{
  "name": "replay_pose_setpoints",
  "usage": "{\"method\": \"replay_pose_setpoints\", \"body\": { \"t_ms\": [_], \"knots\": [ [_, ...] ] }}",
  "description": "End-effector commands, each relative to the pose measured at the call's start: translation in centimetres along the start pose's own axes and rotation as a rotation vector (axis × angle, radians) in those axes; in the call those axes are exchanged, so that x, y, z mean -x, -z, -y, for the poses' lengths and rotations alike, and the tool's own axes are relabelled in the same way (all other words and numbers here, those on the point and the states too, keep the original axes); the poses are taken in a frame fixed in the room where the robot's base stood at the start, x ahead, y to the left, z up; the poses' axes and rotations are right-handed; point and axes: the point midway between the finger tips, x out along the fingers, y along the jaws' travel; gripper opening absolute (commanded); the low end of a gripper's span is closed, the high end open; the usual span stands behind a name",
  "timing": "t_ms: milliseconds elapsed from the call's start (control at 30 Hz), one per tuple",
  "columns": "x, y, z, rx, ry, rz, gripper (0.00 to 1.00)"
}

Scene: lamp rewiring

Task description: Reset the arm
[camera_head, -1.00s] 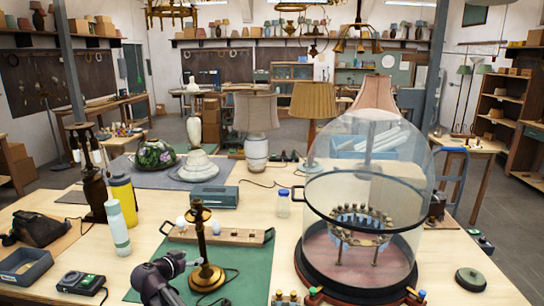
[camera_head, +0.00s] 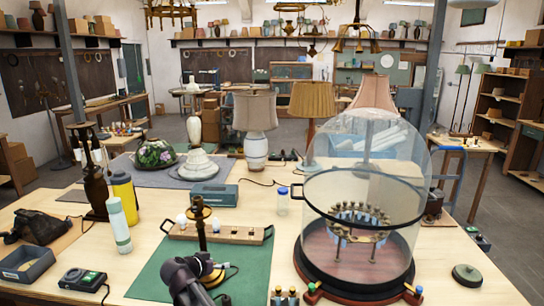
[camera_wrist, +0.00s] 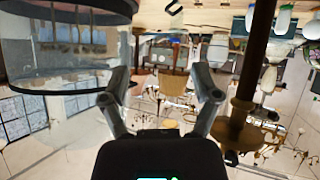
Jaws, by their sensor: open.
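My gripper (camera_wrist: 162,78) is open and empty in the wrist view, its two fingers spread apart with only the room behind them. In the head view my dark arm (camera_head: 188,280) rises from the front edge in front of the brass lamp stem (camera_head: 201,232), and my fingers are hard to make out there. The lamp stem also shows in the wrist view as a dark post (camera_wrist: 256,65), beside my right finger in the picture. I cannot tell whether they touch. The glass dome (camera_head: 365,200) stands to the right, and it shows at the upper left in the wrist view (camera_wrist: 60,45).
A green mat (camera_head: 255,268) lies under the lamp. Behind it is a wooden tray (camera_head: 230,236) with white bulbs. A pale bottle (camera_head: 119,226) and a yellow flask (camera_head: 124,195) stand to the left. A black lid (camera_head: 467,275) lies at the far right.

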Motion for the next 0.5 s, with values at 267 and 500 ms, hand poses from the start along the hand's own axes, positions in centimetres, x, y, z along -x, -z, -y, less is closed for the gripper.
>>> {"method": "replay_pose_setpoints", "body": {
  "t_ms": [267, 500],
  "knots": [
    [-4.4, -1.5, -8.2, 0.085, -0.072, 0.186, 0.79],
    [-7.2, -3.6, -15.6, 0.165, -0.091, 0.385, 0.79]
  ]
}}
